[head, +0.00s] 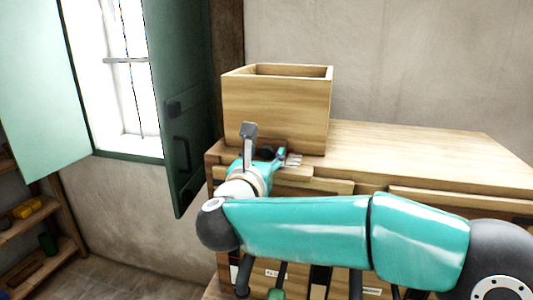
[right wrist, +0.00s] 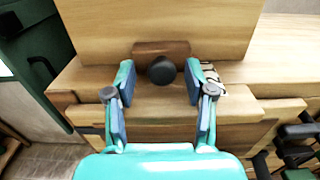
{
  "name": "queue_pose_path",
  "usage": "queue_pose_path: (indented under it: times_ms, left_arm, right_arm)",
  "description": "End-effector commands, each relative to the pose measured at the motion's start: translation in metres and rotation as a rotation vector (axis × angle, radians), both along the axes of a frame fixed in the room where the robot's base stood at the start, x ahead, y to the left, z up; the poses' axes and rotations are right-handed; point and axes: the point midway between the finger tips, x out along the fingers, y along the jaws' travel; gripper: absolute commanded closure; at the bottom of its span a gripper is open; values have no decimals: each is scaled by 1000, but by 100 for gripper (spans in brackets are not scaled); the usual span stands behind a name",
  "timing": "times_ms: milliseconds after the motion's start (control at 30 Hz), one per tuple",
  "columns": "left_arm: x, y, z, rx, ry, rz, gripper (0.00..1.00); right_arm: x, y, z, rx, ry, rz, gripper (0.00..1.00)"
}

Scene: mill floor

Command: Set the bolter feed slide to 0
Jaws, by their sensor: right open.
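The bolter feed slide shows as a dark round knob (right wrist: 162,70) on a brown wooden block (right wrist: 150,48) at the foot of a tall wooden box. In the head view the knob (head: 267,152) is small and partly hidden by my gripper. My right gripper (right wrist: 160,78) is open, with one finger to the left and one to the right of the knob. A gap shows on both sides of the knob. A pale marked plate (right wrist: 214,80) lies just right of the right finger, partly covered; its marks are too small to read. My left gripper is out of view.
The open-topped wooden box (head: 275,105) stands on a wooden cabinet (head: 420,150) with drawers below. A green shutter (head: 186,110) hangs open close to the left. A low shelf (head: 35,215) stands at the far left. The cabinet top to the right is clear.

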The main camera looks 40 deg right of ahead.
Motion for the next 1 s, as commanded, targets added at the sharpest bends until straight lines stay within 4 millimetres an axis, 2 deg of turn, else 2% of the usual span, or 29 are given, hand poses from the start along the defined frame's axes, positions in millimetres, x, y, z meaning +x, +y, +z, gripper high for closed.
queue_pose_path:
  times_ms: [500,700,1000]
  left_arm:
    - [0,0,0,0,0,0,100]
    - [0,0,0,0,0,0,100]
    - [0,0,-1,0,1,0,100]
  right_arm:
    - [-60,72,0,-2,-1,5,46]
    - [-70,83,0,-2,-1,2,46]
    - [-71,84,-1,-2,-1,0,46]
